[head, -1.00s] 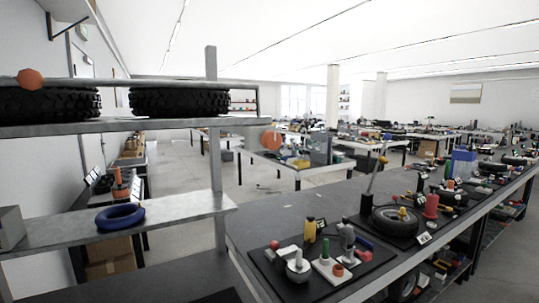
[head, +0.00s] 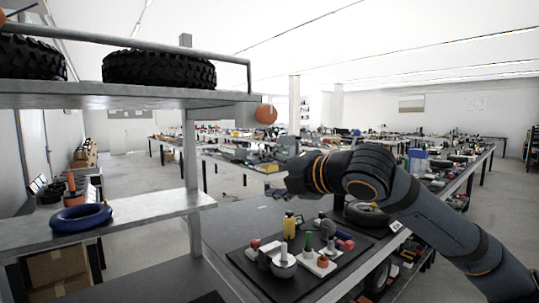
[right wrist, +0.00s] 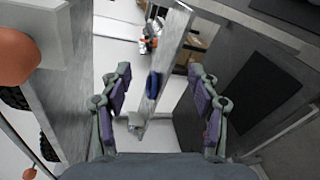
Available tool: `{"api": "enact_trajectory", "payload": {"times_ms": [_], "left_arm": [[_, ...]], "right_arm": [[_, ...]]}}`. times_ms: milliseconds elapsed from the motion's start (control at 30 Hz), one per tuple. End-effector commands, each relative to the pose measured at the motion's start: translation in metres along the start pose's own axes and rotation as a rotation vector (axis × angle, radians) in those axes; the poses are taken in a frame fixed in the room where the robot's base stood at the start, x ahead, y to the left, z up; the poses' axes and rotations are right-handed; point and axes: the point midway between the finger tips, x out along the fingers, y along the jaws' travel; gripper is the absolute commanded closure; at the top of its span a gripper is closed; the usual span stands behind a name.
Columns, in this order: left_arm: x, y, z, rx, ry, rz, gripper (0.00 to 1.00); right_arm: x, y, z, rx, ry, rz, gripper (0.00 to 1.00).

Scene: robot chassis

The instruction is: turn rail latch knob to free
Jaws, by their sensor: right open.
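An orange faceted knob (head: 265,114) sits at the right end of the rack's upper shelf (head: 130,99), just below the rail end. A second orange knob (head: 3,15) is cut off at the left edge. In the right wrist view a large orange knob (right wrist: 15,58) is at the left edge, outside the fingers, and a smaller one (right wrist: 30,173) is at the lower left. My right gripper (head: 272,192) is below the rack-end knob and apart from it. Its fingers (right wrist: 160,78) are spread and empty. Which way the knob is turned cannot be told. My left gripper is not in view.
Black tires (head: 158,69) lie on the upper shelf behind a metal rail. A blue ring (head: 81,217) lies on the lower shelf. The rack post (head: 193,170) stands left of my gripper. A black mat (head: 240,262) with small parts lies on the bench below my arm.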

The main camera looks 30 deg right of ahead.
Motion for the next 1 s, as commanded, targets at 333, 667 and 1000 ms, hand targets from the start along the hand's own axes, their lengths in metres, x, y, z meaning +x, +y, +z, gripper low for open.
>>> {"api": "enact_trajectory", "payload": {"times_ms": [333,667,1000], "left_arm": [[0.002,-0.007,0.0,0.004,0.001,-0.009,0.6],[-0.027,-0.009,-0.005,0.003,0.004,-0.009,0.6],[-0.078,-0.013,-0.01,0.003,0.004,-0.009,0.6]], "right_arm": [[-0.129,0.101,0.029,-0.313,-0.13,0.179,0.39],[-0.093,0.114,0.034,-0.312,-0.123,0.172,0.39],[-0.034,0.125,0.039,-0.31,-0.124,0.175,0.39]]}}
